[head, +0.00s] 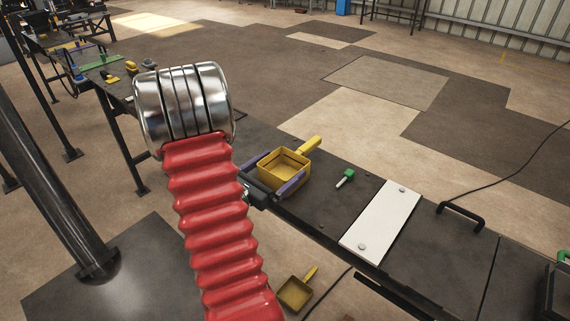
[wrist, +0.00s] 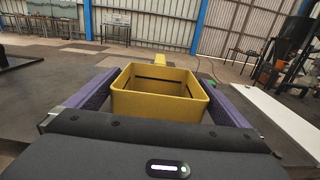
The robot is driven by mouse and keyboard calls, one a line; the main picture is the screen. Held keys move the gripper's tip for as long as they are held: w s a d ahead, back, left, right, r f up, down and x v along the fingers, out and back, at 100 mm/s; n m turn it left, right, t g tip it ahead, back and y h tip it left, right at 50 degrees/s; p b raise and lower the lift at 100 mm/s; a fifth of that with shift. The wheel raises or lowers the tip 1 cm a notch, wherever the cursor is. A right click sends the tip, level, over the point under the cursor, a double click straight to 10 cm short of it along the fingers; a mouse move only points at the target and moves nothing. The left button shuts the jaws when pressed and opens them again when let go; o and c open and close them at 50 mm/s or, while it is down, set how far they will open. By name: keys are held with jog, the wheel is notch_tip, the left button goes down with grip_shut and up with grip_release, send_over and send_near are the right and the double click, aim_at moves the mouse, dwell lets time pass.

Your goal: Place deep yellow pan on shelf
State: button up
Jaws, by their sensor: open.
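The deep yellow pan (head: 284,170) is a square, high-walled box with a handle pointing away from me. It appears upright on the dark table top (head: 335,207). In the wrist view the pan (wrist: 160,104) fills the space between my two purple fingers. My gripper (head: 286,166) is open, with one finger along each side wall of the pan. Whether the fingers touch the walls, I cannot tell. The red bellows and metal rings of my arm hide part of the table to the left. I cannot make out a shelf for certain.
A second yellow pan (head: 294,293) lies on the floor in front of the table. A green-handled tool (head: 345,178), a white plate (head: 380,222) and a black handle (head: 461,213) are on the table to the right. Another bench (head: 75,65) with small tools stands at the left.

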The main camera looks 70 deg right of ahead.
jog(key=v, duration=0.8)
jog(key=shift+w+a, duration=0.15)
jog(key=shift+a, duration=0.1)
dwell(0.6)
jog(key=shift+a+r+m+g, duration=0.3)
jog(key=shift+a+r+m, duration=0.1)
jog(key=shift+m, duration=0.1)
jog(key=w+a+r+m+t+y, duration=0.3)
jog(key=a+m+t+y, duration=0.1)
jog(key=a, duration=1)
jog(key=w+a+r+m+t+y, duration=0.4)
jog(key=a+y, duration=0.3)
jog(key=a, duration=0.8)
jog(key=w+a+r+m+t+y, duration=0.3)
jog(key=a+m+t+y, duration=0.1)
jog(key=a, duration=1)
jog(key=shift+w+a+r+t+y, duration=0.2)
jog(key=shift+r+t+y, duration=0.1)
jog(key=shift+t+y, duration=0.4)
